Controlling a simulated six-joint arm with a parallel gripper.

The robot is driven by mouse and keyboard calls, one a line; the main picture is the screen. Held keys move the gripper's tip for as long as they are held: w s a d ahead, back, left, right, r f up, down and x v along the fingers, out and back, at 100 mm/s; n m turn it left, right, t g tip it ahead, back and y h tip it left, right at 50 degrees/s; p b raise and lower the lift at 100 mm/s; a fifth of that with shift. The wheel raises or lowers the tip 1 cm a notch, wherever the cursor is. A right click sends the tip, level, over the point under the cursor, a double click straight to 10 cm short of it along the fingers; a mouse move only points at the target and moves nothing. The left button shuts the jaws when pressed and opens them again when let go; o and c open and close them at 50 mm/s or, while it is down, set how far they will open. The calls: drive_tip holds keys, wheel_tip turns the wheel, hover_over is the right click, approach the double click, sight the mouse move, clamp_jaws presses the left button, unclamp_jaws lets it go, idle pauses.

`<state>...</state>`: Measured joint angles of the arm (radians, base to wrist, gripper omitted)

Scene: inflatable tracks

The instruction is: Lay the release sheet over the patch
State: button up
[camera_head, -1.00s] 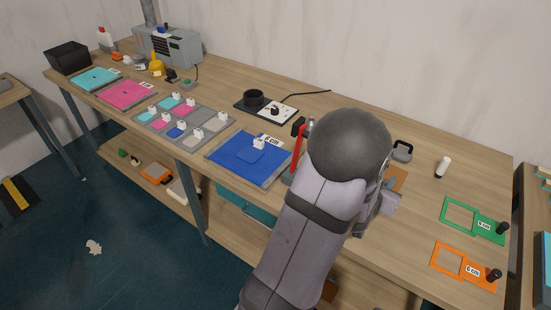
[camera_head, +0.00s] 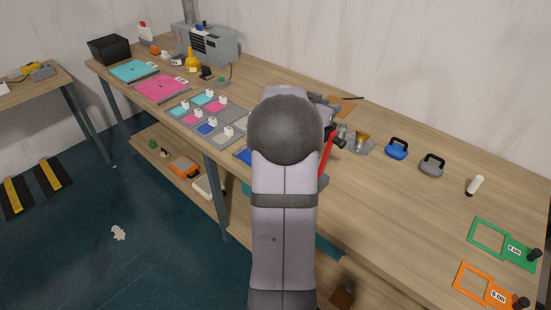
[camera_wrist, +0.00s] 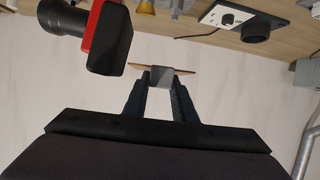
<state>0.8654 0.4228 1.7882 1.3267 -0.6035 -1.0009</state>
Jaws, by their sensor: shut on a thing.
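My gripper (camera_wrist: 161,88) is shut on the grey grip block of a thin tan sheet, the release sheet (camera_wrist: 184,71), which shows nearly edge-on in the wrist view. In the head view the tan sheet (camera_head: 347,104) shows just right of my arm, which hides the gripper's fingers. The blue panel (camera_head: 242,155) is almost wholly hidden behind my arm. The patch cannot be made out now. The sheet appears held above the bench, clear of other things.
A red-handled tool (camera_head: 327,153) stands close to my arm; its red and black end (camera_wrist: 107,38) looms in the wrist view. Blue (camera_head: 397,149) and grey (camera_head: 432,165) handled weights stand to the right. A black pot (camera_wrist: 256,32) stands by a switch box.

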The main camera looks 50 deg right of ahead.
drive_tip(key=w+a+f+g, duration=0.1)
drive_tip(key=w+a+f, duration=0.2)
drive_tip(key=w+a, duration=0.4)
drive_tip(key=w+a+f, duration=0.3)
drive_tip(key=w+a, duration=0.3)
drive_tip(key=w, duration=0.1)
drive_tip(key=shift+m, duration=0.4)
drive_tip(key=shift+s+f+p, duration=0.15)
drive_tip(key=shift+f+p, duration=0.2)
drive_tip(key=shift+f, duration=2.2)
drive_tip(key=shift+s+f+p, duration=0.1)
drive_tip(key=shift+f+p, duration=0.2)
drive_tip(key=shift+f, duration=2.2)
drive_tip(key=shift+f, duration=0.6)
drive_tip(key=o, duration=1)
drive_tip(key=shift+r, duration=0.1)
